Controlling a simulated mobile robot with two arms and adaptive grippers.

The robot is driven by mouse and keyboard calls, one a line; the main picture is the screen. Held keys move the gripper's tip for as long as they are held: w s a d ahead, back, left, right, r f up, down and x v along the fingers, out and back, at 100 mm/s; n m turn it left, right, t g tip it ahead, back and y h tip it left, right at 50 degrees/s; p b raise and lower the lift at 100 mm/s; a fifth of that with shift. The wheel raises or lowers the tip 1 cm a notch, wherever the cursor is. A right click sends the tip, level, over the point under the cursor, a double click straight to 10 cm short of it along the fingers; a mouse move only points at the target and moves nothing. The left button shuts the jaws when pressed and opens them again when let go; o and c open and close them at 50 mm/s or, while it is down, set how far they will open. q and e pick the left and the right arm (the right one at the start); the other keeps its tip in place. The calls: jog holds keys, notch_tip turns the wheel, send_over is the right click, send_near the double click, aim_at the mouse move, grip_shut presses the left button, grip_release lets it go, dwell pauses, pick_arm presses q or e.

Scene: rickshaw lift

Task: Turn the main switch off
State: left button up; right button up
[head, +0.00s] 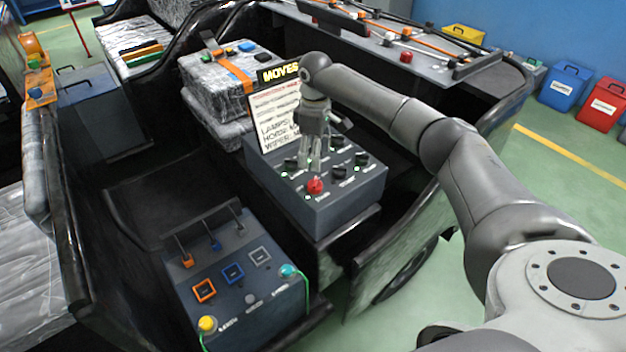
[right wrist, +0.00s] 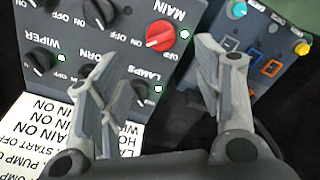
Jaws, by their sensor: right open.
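The main switch is a red rotary knob (head: 315,186) at the front of a dark grey control box (head: 345,195). In the right wrist view the red knob (right wrist: 160,35) sits under the word MAIN, with ON and OFF marks beside it and a lit green lamp next to it. My right gripper (head: 316,165) points down just above the knob, fingers apart and empty. In the right wrist view its open fingers (right wrist: 158,62) show with the knob beyond them, apart from both. My left gripper is out of view.
Several black knobs (head: 338,171) with green lamps share the box, close to the gripper. A printed sign (head: 275,120) stands behind it. A lower panel (head: 240,285) with levers and coloured buttons lies at front left. A silver-wrapped box (head: 230,80) stands behind.

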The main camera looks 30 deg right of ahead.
aim_at(314, 181)
notch_tip(314, 181, down, 10)
jog(key=shift+f, duration=0.25)
jog(key=shift+c, duration=0.3)
jog(key=c, duration=1)
